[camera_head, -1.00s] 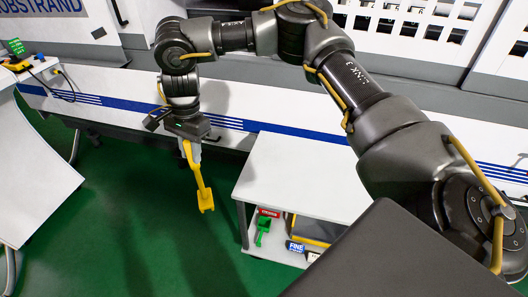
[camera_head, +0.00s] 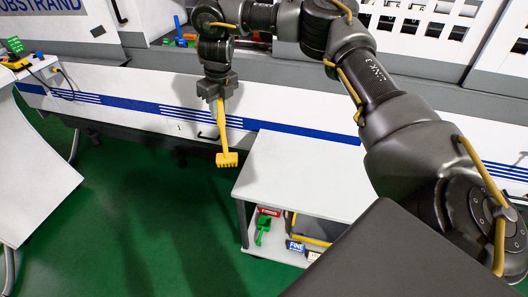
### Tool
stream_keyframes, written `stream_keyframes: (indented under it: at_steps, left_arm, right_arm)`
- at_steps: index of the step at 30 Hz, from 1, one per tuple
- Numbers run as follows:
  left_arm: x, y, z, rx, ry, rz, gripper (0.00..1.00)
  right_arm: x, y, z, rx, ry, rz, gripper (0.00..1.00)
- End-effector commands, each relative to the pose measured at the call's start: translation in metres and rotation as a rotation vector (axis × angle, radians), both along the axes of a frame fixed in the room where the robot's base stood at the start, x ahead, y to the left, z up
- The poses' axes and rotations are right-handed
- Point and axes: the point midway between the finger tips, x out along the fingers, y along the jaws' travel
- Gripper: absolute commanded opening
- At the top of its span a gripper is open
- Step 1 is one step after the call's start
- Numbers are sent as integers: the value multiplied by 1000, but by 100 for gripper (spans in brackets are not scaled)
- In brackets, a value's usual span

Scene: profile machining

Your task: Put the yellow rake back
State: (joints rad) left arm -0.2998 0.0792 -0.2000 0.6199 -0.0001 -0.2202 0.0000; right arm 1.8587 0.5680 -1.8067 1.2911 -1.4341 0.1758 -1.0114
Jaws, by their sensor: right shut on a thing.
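The yellow rake (camera_head: 227,159) hangs head down from my right gripper (camera_head: 220,96). The gripper is shut on the upper end of its handle. The rake's toothed head is at the bottom, in front of the lower edge of the white machine front and just left of the white cart's far corner. It appears to hang free in the air. My left gripper is not in view.
A white cart (camera_head: 302,177) stands right of the rake; its lower shelf holds a green tool (camera_head: 263,230) and small labelled boxes. Blue and red items (camera_head: 182,38) sit in a machine opening behind my right arm. A white table (camera_head: 32,170) stands at left. Green floor (camera_head: 150,245) lies clear between.

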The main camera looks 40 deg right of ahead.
Motion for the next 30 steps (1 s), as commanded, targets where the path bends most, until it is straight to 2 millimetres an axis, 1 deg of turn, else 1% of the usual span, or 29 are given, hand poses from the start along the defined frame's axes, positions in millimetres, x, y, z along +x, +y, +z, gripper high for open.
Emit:
stream_keyframes:
  at_steps: [3,9,15,18,20,23,30]
  left_arm:
    - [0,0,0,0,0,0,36]
    - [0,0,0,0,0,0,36]
    - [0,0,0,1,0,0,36]
    - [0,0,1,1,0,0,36]
    - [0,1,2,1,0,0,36]
    - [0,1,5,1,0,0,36]
    - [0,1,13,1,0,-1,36]
  right_arm:
    - [1,-4,1,0,0,-147,2]
    - [2,-4,1,0,-1,-308,2]
    - [2,-5,1,1,0,-355,2]
    - [0,-9,0,1,1,-355,2]
    - [-1,-14,-2,2,2,-356,2]
    - [-6,-28,-8,3,2,-358,2]
    - [-18,-71,-28,2,3,-357,2]
